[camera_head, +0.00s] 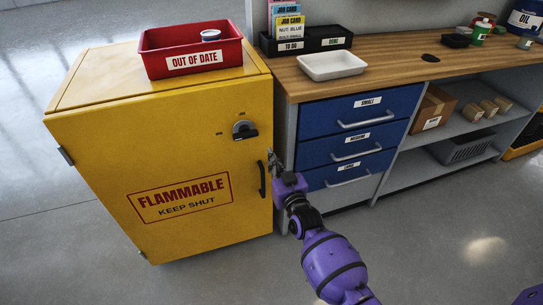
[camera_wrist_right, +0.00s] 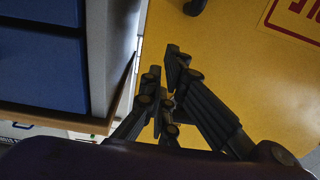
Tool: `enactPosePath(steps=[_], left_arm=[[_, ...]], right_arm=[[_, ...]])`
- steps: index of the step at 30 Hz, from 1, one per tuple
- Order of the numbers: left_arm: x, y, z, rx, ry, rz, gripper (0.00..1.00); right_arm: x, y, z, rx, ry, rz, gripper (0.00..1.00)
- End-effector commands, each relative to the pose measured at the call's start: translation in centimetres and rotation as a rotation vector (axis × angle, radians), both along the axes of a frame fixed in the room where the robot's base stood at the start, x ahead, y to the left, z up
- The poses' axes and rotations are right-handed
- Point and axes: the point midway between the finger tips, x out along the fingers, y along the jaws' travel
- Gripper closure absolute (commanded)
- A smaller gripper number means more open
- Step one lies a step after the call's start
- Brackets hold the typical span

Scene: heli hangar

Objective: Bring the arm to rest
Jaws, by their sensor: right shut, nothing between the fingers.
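My right arm, purple with black bands, reaches up from the bottom of the head view. My right gripper (camera_head: 272,160) is at the right edge of the yellow flammable cabinet (camera_head: 110,165), close to its black door handle (camera_head: 262,179). In the wrist view the dark fingers of the right gripper (camera_wrist_right: 166,98) are shut with nothing between them, in front of the yellow cabinet door (camera_wrist_right: 240,70). Whether they touch the door cannot be told. The cabinet door looks shut. My left gripper is not in view.
A red "out of date" tray (camera_head: 240,52) with a small tin (camera_head: 210,35) stands on the cabinet. To the right is a wooden-topped bench (camera_head: 400,55) with blue drawers (camera_head: 350,142), a white tray (camera_head: 331,66) on top and open shelves. The grey floor (camera_head: 440,230) in front is clear.

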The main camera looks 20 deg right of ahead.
Motion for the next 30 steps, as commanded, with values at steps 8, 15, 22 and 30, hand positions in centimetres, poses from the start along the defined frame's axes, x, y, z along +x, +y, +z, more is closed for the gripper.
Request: enactPosePath(steps=[8, 15, 22, 30], left_arm=[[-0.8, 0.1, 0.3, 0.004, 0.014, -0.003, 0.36], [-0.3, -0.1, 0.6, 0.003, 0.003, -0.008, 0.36], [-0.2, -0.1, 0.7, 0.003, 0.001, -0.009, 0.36], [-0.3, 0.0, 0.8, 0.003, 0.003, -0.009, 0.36]], right_arm=[[-6.4, -0.2, -0.2, 0.002, 0.004, 0.000, 1.00], [-8.6, -0.2, -0.3, 0.002, 0.004, 0.001, 1.00], [-8.8, -0.1, -0.5, 0.006, 0.011, 0.002, 1.00], [-12.4, 2.2, -2.3, -0.013, 0.163, 0.061, 1.00]])
